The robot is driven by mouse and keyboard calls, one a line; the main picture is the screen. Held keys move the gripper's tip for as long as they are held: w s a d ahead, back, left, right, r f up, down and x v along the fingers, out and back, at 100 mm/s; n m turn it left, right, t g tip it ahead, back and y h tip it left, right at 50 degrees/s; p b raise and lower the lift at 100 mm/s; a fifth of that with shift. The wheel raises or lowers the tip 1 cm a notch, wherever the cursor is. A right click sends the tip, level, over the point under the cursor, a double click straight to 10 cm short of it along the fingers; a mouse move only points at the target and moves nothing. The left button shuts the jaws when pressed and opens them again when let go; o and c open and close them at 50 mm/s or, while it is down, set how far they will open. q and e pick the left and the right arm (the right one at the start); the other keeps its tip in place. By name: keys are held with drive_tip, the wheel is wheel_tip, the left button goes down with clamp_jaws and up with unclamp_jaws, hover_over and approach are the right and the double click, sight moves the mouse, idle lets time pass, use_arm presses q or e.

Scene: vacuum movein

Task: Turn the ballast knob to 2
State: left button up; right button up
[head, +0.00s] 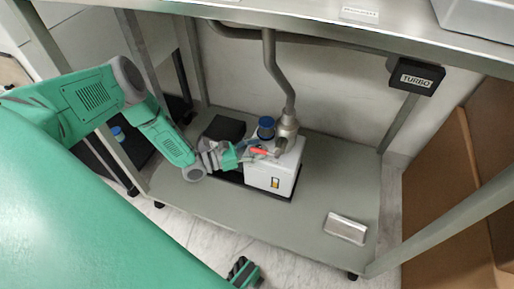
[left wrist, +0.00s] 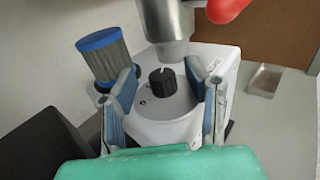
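The white vacuum pump (head: 274,170) stands on the lower shelf. In the left wrist view its white body (left wrist: 165,130) carries a black knob (left wrist: 162,80) with a white pointer mark near its top; no scale numbers are readable. My left gripper (head: 236,155) is at the pump's left side. In the wrist view my left gripper (left wrist: 163,77) is open, with one finger on each side of the knob and visible gaps between fingers and knob. In the head view the knob is hidden.
A blue-capped filter (left wrist: 104,57) stands left of the knob, and a metal pipe fitting (left wrist: 165,28) rises close behind it. A red handle (head: 259,152) sits by the fitting. A metal tray (head: 345,228) lies on the shelf at right. The TURBO box (head: 415,77) hangs upper right.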

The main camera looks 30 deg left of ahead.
use_arm(q)
drive_tip(key=v, duration=1.2)
drive_tip(key=shift+f, duration=0.1)
